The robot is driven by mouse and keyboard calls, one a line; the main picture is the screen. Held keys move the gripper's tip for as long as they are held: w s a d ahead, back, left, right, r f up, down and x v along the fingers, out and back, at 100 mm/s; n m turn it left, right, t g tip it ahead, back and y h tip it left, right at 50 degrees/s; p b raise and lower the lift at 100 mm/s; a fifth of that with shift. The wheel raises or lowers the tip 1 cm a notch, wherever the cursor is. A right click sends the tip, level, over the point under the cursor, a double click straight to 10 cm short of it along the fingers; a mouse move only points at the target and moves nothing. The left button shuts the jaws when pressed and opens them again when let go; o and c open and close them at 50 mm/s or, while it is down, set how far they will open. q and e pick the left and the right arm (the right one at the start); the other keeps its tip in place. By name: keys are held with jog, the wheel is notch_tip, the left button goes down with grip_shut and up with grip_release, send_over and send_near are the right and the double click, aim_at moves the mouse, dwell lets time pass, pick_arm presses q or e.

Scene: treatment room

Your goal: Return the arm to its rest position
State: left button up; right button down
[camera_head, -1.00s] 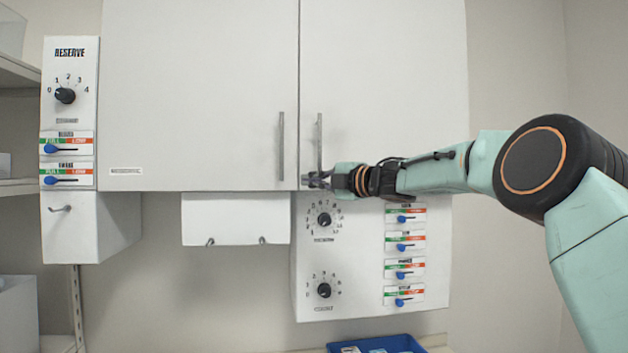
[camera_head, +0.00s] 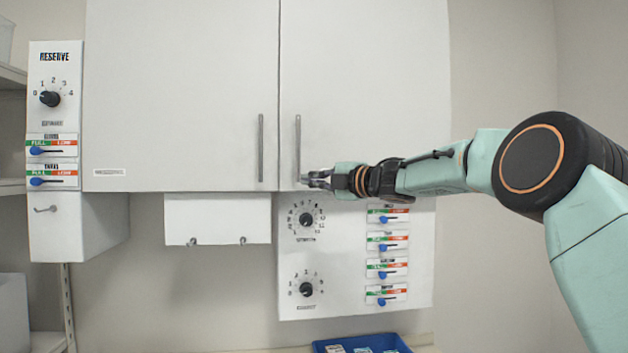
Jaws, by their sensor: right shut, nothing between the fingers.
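My right arm comes in from the right, with a black and orange joint and pale green links. My right gripper (camera_head: 316,179) points left, shut and empty, in front of the lower part of the right cabinet door (camera_head: 365,80). Its tips are near the lower end of the right door handle (camera_head: 298,147); I cannot tell whether they touch it. My left gripper is not in view.
The left cabinet door (camera_head: 180,90) has its own handle (camera_head: 261,147); both doors look shut. Below hangs a panel (camera_head: 340,280) with dials and blue sliders. A reserve panel (camera_head: 55,70) is at left. A blue tray (camera_head: 362,342) sits at the bottom.

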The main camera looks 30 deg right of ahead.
jog(key=s+a+f+m+g+h+b, duration=0.15)
jog(key=s+a+f+m+b, duration=0.35)
jog(key=f, duration=1.2)
jog(key=s+a+f+m+g+b, duration=0.1)
jog(key=s+a+f+m+g, duration=0.15)
jog(key=f+m, duration=0.9)
jog(key=s+a+f+m+g+h+b, duration=0.15)
jog(key=s+a+f, duration=0.3)
jog(key=f, duration=1.65)
jog(key=s+a+f+m+g+h+b, duration=0.1)
jog(key=s+f+m+g+b, duration=0.15)
jog(key=s+f, duration=0.7)
jog(key=s+a+f+m+g+h+b, duration=0.15)
jog(key=s+f+b, duration=0.25)
jog(key=s+f, duration=0.55)
jog(key=s+f+g+b, duration=0.3)
jog(key=s+f+b, duration=0.1)
jog(key=s+f, duration=0.6)
jog(key=s+f+g+b, duration=0.4)
jog(key=s+f, duration=0.5)
jog(key=s, duration=0.6)
jog(key=shift+d+f+h+b, duration=0.35)
jog(key=shift+b, duration=0.3)
